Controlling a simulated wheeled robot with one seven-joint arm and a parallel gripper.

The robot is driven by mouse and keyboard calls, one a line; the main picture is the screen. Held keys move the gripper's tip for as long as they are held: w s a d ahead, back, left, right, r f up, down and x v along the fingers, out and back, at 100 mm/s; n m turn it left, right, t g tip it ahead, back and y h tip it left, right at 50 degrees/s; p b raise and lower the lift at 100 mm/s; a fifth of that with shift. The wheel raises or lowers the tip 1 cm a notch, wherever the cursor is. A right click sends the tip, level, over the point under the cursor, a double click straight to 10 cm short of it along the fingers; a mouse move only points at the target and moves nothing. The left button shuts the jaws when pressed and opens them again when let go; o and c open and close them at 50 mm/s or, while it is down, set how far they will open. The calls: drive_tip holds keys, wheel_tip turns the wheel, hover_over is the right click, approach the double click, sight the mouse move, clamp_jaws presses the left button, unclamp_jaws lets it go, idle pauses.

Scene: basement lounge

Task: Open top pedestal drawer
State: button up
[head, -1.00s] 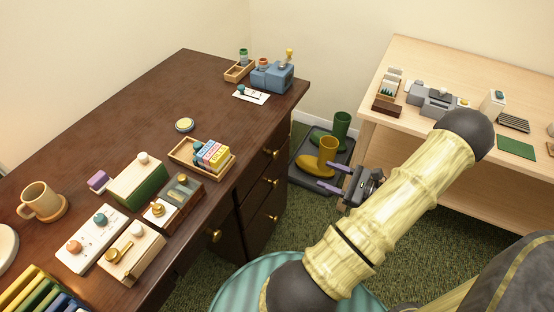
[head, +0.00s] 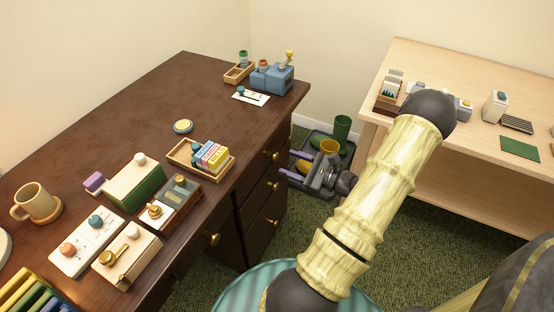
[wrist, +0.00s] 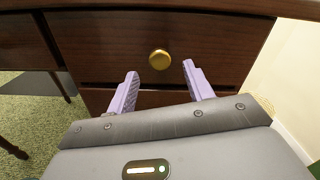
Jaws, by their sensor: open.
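The dark wooden pedestal under the desk has a top drawer with a brass knob (head: 275,155). The top drawer looks closed, its front flush with the drawers below. My gripper (head: 288,163) is to the right of the pedestal front, its lilac fingers open and pointing at it. In the wrist view, a round brass knob (wrist: 160,60) on a drawer front (wrist: 215,50) sits ahead of and between the fingers (wrist: 160,76). The fingers appear apart from the knob, with nothing between them. This appears to be the top drawer, just under the desktop edge.
Lower pedestal drawers have knobs (head: 273,185) too. A tray with a green boot (head: 342,128) and a yellow boot (head: 329,147) stands on the floor behind my gripper. A pale wooden table (head: 455,165) is at right. The desktop (head: 130,115) holds several small items.

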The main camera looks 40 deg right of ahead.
sight(277, 158)
drive_tip(key=x, duration=0.5)
drive_tip(key=shift+w+b, duration=0.25)
drive_tip(key=shift+b, duration=0.15)
clamp_jaws()
